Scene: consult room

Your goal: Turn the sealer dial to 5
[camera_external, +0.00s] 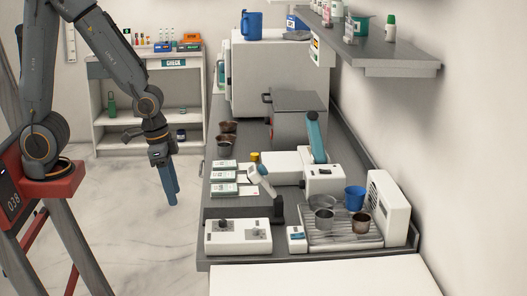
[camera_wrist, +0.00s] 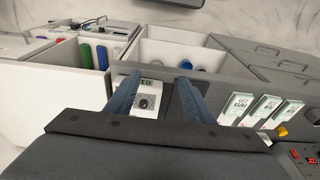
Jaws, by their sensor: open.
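My gripper (camera_external: 170,188) hangs fingers down over the floor, left of the grey bench, open and empty. In the wrist view my gripper (camera_wrist: 158,80) shows two blue fingers apart. Between them, farther off, is a white panel (camera_wrist: 150,87) with a round dark dial (camera_wrist: 143,102) and a partly hidden label. The dial's setting is too small to read. In the external view a low white box (camera_external: 238,239) with dark knobs stands at the bench's near left; it may be the same unit. I cannot tell for sure which device is the sealer. My gripper touches nothing.
Several white-and-green boxes (camera_external: 222,176) lie along the bench's left edge. A white device (camera_external: 325,180) with a blue lever stands behind a rack (camera_external: 340,228) with metal cups and a blue cup (camera_external: 355,196). A shelf (camera_external: 375,52) overhangs the right. Floor left of the bench is clear.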

